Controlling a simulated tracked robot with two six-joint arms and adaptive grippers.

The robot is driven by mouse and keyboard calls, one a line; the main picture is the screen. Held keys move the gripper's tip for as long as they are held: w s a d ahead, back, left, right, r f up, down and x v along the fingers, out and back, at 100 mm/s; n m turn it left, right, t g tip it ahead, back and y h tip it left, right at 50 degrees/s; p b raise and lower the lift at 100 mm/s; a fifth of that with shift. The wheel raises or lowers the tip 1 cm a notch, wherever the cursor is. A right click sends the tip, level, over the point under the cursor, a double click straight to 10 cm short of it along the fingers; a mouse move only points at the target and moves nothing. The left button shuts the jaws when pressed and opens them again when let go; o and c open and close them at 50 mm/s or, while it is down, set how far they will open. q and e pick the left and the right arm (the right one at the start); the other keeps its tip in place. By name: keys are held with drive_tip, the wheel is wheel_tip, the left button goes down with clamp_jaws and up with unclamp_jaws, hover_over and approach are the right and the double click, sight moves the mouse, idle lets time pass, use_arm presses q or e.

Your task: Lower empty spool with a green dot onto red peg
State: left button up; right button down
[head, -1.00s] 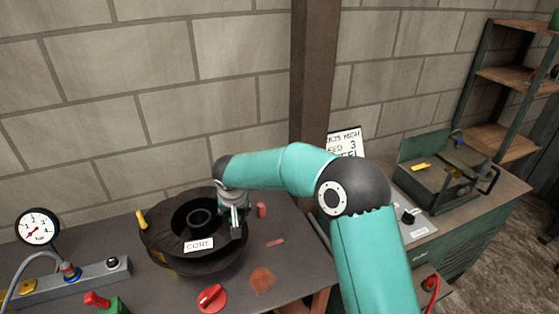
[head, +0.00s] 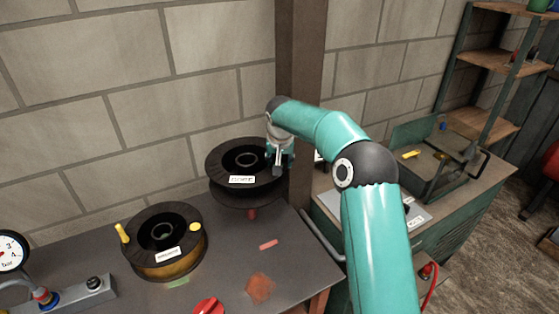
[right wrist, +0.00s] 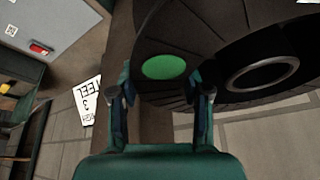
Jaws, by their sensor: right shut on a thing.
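The empty black spool (head: 228,192) with a white label is held in the air at the back of the bench, roughly level. My right gripper (head: 279,166) is shut on the right side of its rim. In the right wrist view the green dot (right wrist: 164,67) lies on the spool's flange between my fingers (right wrist: 166,88), and the hub hole (right wrist: 258,74) shows to the right. The red peg (head: 252,213) shows just below the spool's lower flange. Its top is hidden, so I cannot tell how hole and peg line up. My left gripper is not in view.
A brown post (head: 300,60) stands close behind my right gripper. A red strip (head: 269,245) and red knob (head: 209,306) are in front. The block wall is behind.

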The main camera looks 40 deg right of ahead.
drive_tip(key=shift+a+b, duration=0.1)
drive_tip(key=shift+b, duration=0.3)
drive_tip(key=shift+f+b, duration=0.35)
drive_tip(key=shift+f, duration=0.15)
drive_tip(key=shift+f+b, duration=6.2)
drive_tip(key=shift+f, duration=1.45)
drive_tip(key=shift+c, duration=2.2)
unclamp_jaws()
drive_tip(key=shift+a+f, duration=0.1)
